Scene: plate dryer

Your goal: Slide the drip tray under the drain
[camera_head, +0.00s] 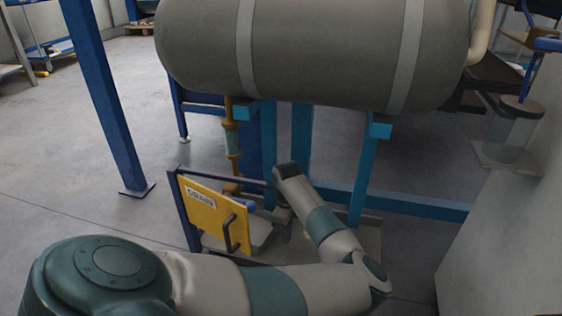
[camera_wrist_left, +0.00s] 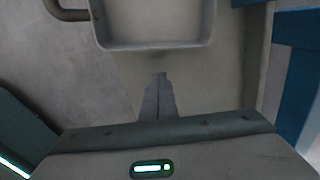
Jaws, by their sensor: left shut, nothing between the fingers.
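The drip tray (camera_head: 264,239) is a grey shallow pan, low behind the yellow DRAIN panel (camera_head: 209,213) and partly hidden by it. In the left wrist view the tray (camera_wrist_left: 150,46) shows at the top, its rounded near rim facing the fingers. My left gripper (camera_head: 282,214) points down beside the tray; its fingertips are hard to make out in the head view. In the left wrist view the gripper (camera_wrist_left: 159,76) is shut and empty, with a gap between its tips and the rim. The drain pipe (camera_head: 233,140), brass with a clear section, hangs under the tank. My right gripper is not in view.
The big grey tank (camera_head: 310,50) rests on blue legs (camera_head: 364,180) over the work area. The yellow panel has a dark handle (camera_head: 229,232) and stands left of my gripper. A blue post (camera_head: 105,100) stands at left. Open floor (camera_head: 60,180) lies left.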

